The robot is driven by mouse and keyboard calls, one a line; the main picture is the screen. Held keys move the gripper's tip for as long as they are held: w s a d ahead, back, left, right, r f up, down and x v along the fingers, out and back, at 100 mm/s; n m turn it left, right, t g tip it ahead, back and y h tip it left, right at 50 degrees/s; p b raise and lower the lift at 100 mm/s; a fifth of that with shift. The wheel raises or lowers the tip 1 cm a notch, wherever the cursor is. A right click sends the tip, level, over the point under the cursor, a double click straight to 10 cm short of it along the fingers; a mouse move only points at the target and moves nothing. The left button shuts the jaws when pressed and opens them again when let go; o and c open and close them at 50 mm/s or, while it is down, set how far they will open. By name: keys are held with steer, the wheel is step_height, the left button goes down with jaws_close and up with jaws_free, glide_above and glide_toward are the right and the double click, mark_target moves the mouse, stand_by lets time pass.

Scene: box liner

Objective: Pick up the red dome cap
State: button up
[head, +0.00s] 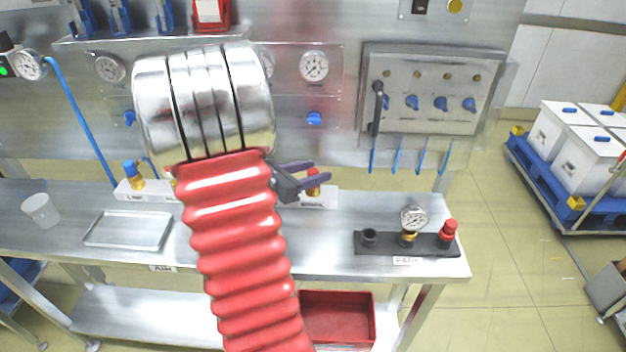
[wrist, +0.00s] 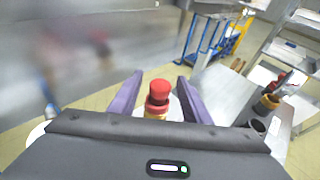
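A red dome cap (head: 313,175) sits on a brass fitting on a white block at the back of the steel bench. In the wrist view the cap (wrist: 158,91) stands upright in the gap between my two purple fingers, with clear room on both sides. My gripper (head: 318,171) is open and empty, level with the cap in the head view. I cannot tell how far the fingertips reach past it. Another red cap (head: 448,230) tops the right fitting of a black block, apart from my gripper.
The black block (head: 378,246) holds a gauge (head: 413,217). At left are a blue-topped fitting (head: 132,170), an empty metal tray (head: 128,231) and a cup (head: 40,209). The wall panel (head: 425,90) rises behind the bench. Bare bench lies at the front centre right.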

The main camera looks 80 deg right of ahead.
mark_target(312, 171)
steer(key=c, duration=1)
step_height(312, 171, up, 10)
steer(key=shift+r, duration=0.1)
stand_by(0.4)
stand_by(0.4)
